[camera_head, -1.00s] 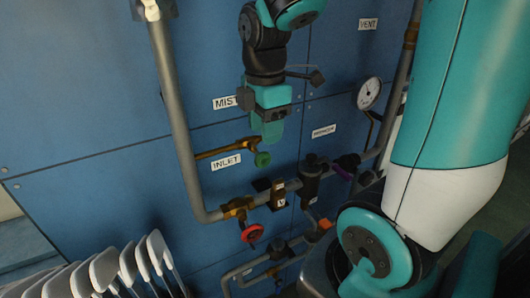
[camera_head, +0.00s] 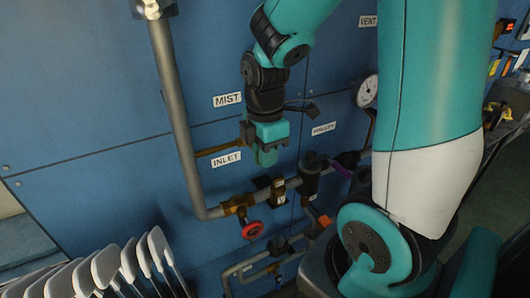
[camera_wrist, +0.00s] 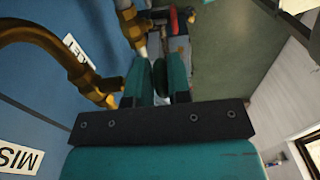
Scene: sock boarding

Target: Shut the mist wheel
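The mist wheel is a small green handwheel on a brass branch pipe (camera_head: 215,150) between the MIST label (camera_head: 227,99) and the INLET label (camera_head: 226,160). My gripper (camera_head: 266,158) hides it in the head view. In the wrist view a dark green disc (camera_wrist: 159,78), which looks like the wheel seen nearly edge-on, sits between the two teal fingers of my gripper (camera_wrist: 157,80). The fingers stand apart, one on each side of it. A narrow light gap shows beside the disc, and firm contact cannot be made out.
A red handwheel (camera_head: 252,230) on a brass valve (camera_head: 237,205) is below. A grey pipe (camera_head: 172,100) runs down at left. A dark filter body (camera_head: 309,180) and a gauge (camera_head: 367,91) are at right. Pale sock-shaped boards (camera_head: 110,268) stand at bottom left.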

